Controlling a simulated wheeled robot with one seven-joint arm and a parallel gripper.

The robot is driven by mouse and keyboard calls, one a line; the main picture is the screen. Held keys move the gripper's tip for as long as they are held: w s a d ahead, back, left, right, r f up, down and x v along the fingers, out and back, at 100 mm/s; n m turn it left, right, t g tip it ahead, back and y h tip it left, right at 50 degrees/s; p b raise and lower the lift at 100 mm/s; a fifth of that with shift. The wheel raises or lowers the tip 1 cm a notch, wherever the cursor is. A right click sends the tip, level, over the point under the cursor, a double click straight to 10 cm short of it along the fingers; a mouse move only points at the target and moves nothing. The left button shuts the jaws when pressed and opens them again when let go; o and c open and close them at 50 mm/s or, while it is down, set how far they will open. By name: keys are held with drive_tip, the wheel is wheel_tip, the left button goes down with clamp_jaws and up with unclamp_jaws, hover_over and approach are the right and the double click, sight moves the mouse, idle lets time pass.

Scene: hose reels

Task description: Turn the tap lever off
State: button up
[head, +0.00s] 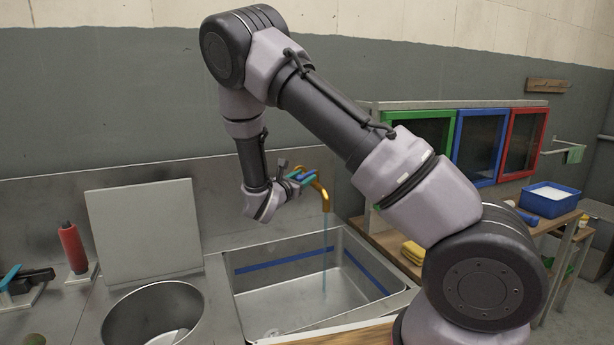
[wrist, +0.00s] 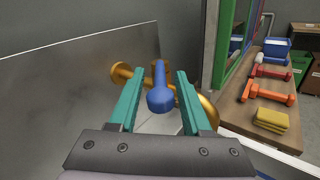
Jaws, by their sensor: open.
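A brass tap (head: 322,195) stands over the steel sink, and a thin stream of water runs from its spout into the basin. The tap also shows in the wrist view (wrist: 207,108), with its blue lever (wrist: 160,93) pointing toward the camera. My gripper (wrist: 158,72) is open, with one teal finger on each side of the blue lever. No clear contact with the lever shows. In the head view, my gripper (head: 301,175) is at the tap, and the lever is mostly hidden behind it.
The sink basin (head: 300,295) has a blue band inside. A round basin (head: 155,315) and an upright grey panel (head: 145,230) are to the left. A wooden bench (wrist: 245,110) on the right holds red and orange tools and yellow sponges (wrist: 271,118). Coloured frames (head: 480,140) stand behind.

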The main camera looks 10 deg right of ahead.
drive_tip(key=shift+x, duration=1.15)
clamp_jaws()
idle(0.6)
